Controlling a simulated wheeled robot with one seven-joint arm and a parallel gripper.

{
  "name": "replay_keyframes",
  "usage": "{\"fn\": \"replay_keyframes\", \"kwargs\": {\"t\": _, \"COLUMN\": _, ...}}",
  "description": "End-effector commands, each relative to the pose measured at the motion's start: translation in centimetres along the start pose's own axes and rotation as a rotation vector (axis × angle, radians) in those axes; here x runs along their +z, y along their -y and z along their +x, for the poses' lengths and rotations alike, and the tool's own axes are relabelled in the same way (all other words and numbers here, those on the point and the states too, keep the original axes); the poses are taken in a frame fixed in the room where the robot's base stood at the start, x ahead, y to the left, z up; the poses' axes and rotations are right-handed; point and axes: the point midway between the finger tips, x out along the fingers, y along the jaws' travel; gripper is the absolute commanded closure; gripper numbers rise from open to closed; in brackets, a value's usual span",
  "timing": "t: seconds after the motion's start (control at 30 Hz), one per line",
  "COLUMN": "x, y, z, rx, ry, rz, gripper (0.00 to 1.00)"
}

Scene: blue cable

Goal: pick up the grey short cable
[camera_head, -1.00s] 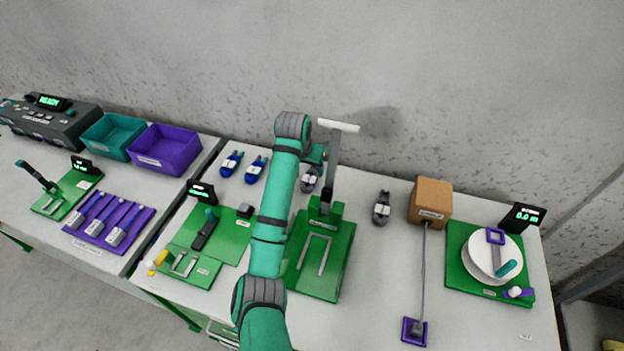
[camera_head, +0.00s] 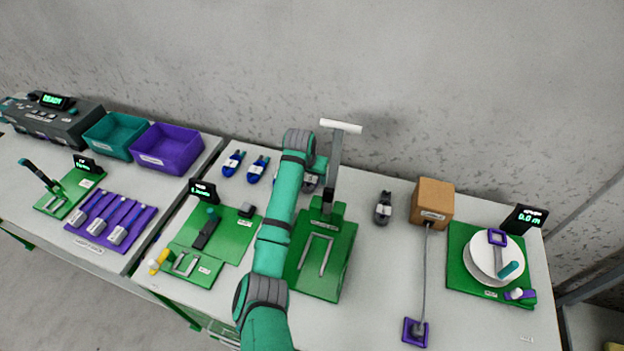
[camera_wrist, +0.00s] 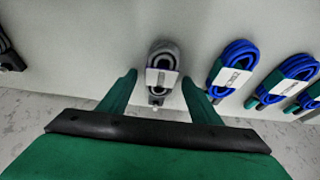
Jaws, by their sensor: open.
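A grey cable bundle with a white label (camera_wrist: 162,70) lies on the table in the wrist view, between and just beyond the open fingers of my gripper (camera_wrist: 158,88). In the head view this bundle (camera_head: 312,180) is mostly hidden behind my arm. The label text is too small to read, so I cannot tell which grey cable is short. My gripper holds nothing.
Blue cable bundles (camera_wrist: 234,66) lie close beside the grey one; they also show in the head view (camera_head: 257,169). A green press with an upright lever (camera_head: 334,165) stands close to my arm. The brown box (camera_head: 432,203) stands to the right. The wall is close behind.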

Motion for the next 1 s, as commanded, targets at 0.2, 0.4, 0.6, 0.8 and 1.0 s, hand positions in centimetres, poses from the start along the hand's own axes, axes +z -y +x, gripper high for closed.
{"fn": "replay_keyframes", "kwargs": {"t": 0.2, "x": 0.03, "y": -0.01, "z": 0.06, "rx": 0.0, "ry": 0.0, "rz": 0.0, "gripper": 0.42}}
{"fn": "replay_keyframes", "kwargs": {"t": 0.4, "x": 0.07, "y": 0.02, "z": 0.18, "rx": 0.0, "ry": 0.0, "rz": -0.001, "gripper": 0.54}}
{"fn": "replay_keyframes", "kwargs": {"t": 0.6, "x": 0.07, "y": 0.01, "z": 0.18, "rx": 0.0, "ry": 0.0, "rz": 0.0, "gripper": 0.87}}
{"fn": "replay_keyframes", "kwargs": {"t": 0.8, "x": 0.08, "y": 0.01, "z": 0.17, "rx": 0.0, "ry": 0.0, "rz": 0.0, "gripper": 0.87}}
{"fn": "replay_keyframes", "kwargs": {"t": 1.0, "x": 0.16, "y": 0.03, "z": -0.39, "rx": 0.0, "ry": 0.0, "rz": -0.001, "gripper": 0.87}}
